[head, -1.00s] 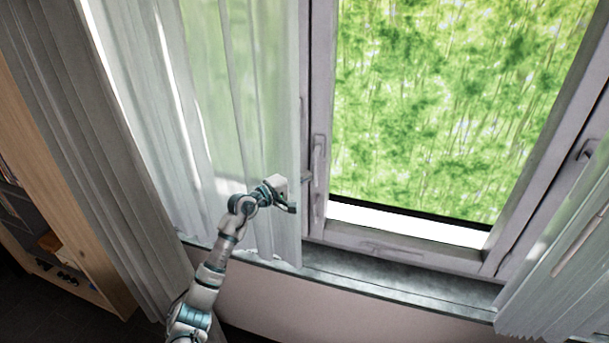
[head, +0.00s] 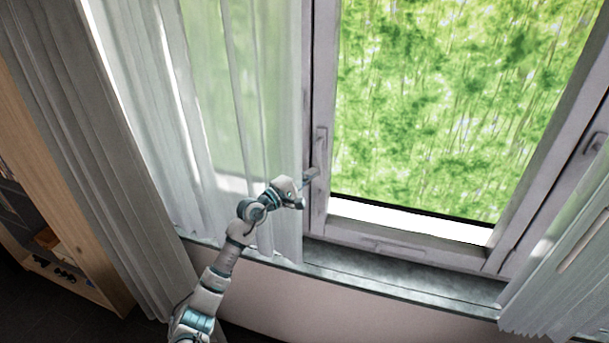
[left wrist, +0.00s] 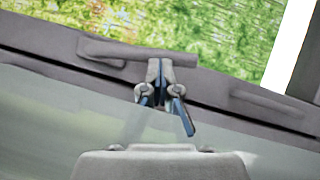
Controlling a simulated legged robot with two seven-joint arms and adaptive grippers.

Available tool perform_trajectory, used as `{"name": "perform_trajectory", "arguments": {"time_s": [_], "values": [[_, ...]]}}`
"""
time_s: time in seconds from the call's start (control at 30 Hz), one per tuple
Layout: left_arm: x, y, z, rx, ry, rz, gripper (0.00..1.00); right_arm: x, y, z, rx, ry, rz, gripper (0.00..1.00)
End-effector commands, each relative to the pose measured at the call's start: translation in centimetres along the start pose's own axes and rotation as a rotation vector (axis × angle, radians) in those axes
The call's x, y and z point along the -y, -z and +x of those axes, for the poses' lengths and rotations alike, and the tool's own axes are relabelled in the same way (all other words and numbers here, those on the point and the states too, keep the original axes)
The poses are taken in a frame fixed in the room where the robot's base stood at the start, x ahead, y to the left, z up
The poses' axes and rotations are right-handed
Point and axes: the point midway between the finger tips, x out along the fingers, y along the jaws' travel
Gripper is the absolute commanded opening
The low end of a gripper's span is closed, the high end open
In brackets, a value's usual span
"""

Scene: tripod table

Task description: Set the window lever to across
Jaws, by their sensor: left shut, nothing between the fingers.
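The grey window lever (head: 320,148) is on the left upright of the window frame, running roughly along that upright. In the left wrist view the lever (left wrist: 150,56) is a bar slanting slightly across the upper left. My left gripper (head: 301,200) is shut and empty, just left of and below the lever in the head view. In the left wrist view its fingertips (left wrist: 160,68) are together at the bar's right part and overlap its edge. I cannot tell if they touch it. My right gripper is not in view.
A sheer white curtain (head: 235,120) hangs left of the frame, close behind my left arm. Another fitting (left wrist: 270,108) lies along the frame in the left wrist view. The sill (head: 400,285) below is clear. A second handle (head: 596,143) is at the far right.

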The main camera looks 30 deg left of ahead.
Motion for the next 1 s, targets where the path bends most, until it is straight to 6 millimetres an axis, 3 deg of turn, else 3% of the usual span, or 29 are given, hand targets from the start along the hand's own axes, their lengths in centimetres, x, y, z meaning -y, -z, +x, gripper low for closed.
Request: {"name": "perform_trajectory", "arguments": {"time_s": [0.13,0.27,0.6,1.0], "values": [[0.6,-1.0,0.7,0.001,-0.075,-0.117,0.00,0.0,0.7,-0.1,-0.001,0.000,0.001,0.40],[0.6,-2.1,1.4,0.001,-0.144,-0.220,0.00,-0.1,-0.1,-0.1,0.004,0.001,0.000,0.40],[0.2,-4.4,3.0,0.000,-0.324,-0.491,0.00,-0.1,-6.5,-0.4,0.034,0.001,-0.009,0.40],[-1.0,-6.7,4.5,0.000,-0.535,-0.804,0.00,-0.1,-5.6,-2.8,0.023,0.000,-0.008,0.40]]}}
